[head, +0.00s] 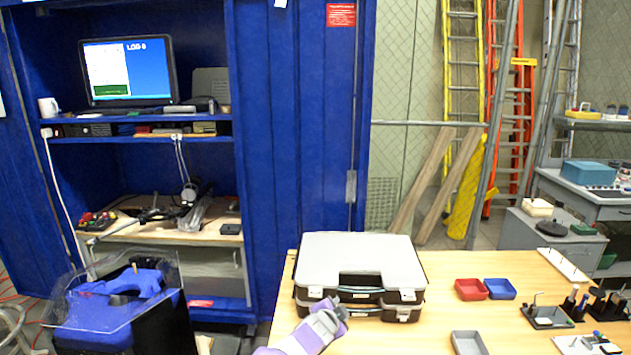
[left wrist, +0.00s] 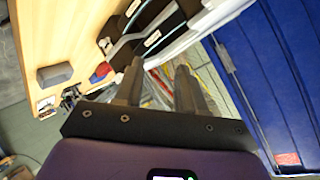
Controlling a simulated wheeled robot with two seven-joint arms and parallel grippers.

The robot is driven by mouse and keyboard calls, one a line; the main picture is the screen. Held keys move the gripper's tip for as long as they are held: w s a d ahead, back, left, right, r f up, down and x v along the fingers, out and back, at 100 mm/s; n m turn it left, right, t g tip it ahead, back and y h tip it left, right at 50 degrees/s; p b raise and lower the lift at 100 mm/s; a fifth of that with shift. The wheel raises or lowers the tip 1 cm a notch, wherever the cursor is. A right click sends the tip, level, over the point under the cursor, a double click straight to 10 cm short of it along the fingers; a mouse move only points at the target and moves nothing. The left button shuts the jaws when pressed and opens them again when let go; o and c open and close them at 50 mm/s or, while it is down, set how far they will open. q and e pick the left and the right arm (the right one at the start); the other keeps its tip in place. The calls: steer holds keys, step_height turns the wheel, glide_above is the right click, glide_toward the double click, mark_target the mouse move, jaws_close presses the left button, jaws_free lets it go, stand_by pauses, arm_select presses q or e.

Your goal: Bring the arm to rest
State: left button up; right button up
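My left arm, white and purple, comes in at the bottom middle of the head view. Its gripper (head: 338,310) is just in front of the grey and black case (head: 360,258); I cannot tell from the head view whether they touch. In the left wrist view, the two dark fingers of this gripper (left wrist: 158,80) stand apart with nothing between them. The case (left wrist: 150,40) shows beyond the fingertips there. My right gripper is in neither view.
The case lies closed on the wooden table (head: 440,300). Red (head: 471,289) and blue (head: 500,289) trays and a grey tray (head: 468,343) are to its right. A blue cabinet (head: 300,130) stands behind. Small tools crowd the table's right end.

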arm_select(q)
steer(key=s+a+f+n+g, duration=0.25)
steer(key=s+a+f, duration=0.3)
steer(key=f, duration=0.35)
steer(key=s+a+f+n+g+y, duration=0.1)
steer(key=s+a+f+n, duration=0.25)
steer(key=s+f, duration=0.4)
steer(key=s+a+f+n+g, duration=0.25)
steer(key=s+a+f, duration=0.25)
steer(key=f, duration=0.6)
steer(key=s+a+f+n+g+b, duration=0.1)
steer(key=s+f+n+g, duration=0.1)
steer(key=s, duration=1)
steer(key=s+f+n+g, duration=0.2)
steer(key=s+f+n, duration=0.2)
steer(key=s, duration=0.9)
steer(key=shift+s+a+f+n+g+h+b, duration=0.15)
steer(key=shift+a+f+n+g+h+b, duration=0.2)
steer(key=shift+n, duration=0.7)
steer(key=shift+r, duration=0.1)
